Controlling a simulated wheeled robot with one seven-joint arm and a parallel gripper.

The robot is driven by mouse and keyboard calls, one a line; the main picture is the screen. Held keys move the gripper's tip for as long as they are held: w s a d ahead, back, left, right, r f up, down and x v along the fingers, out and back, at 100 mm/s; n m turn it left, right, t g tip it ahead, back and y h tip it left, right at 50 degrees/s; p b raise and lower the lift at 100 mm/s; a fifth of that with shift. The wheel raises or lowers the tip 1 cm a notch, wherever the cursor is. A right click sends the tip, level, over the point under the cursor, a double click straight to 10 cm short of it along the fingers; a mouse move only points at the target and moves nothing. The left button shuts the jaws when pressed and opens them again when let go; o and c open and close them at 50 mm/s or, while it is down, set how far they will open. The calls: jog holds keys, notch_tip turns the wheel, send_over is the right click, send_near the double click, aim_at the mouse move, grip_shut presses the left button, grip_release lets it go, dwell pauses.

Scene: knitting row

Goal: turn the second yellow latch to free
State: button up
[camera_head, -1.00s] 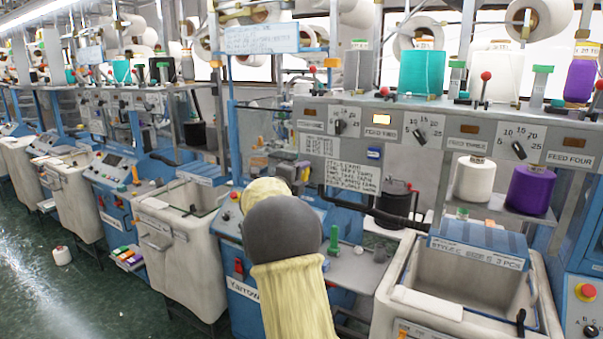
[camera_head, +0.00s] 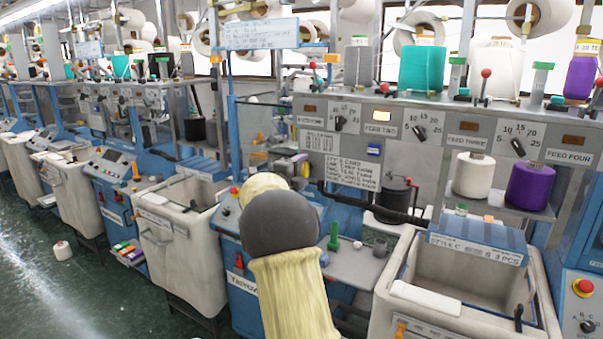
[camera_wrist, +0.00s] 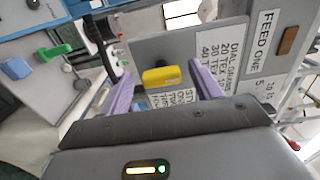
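A yellow latch (camera_wrist: 162,77) shows in the wrist view, in front of a grey panel with printed cards. My gripper (camera_wrist: 161,70) has its two purple fingers apart, one on each side of the latch. A gap shows between the latch and each finger, so the gripper is open and empty. I cannot tell how far the fingertips are from the latch in depth. In the head view my own arm covers much of the area near the gripper, and this latch cannot be made out clearly there. No second latch shows in the wrist view.
A green piece (camera_wrist: 54,50) and a blue piece (camera_wrist: 15,68) are at left. In the head view, a style card (camera_head: 352,177), a green post (camera_head: 333,236) and a fabric bin (camera_head: 440,310) stand near my arm.

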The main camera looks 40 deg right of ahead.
jog(key=b+v, duration=0.5)
jog(key=v, duration=1.2)
jog(key=shift+a, duration=0.2)
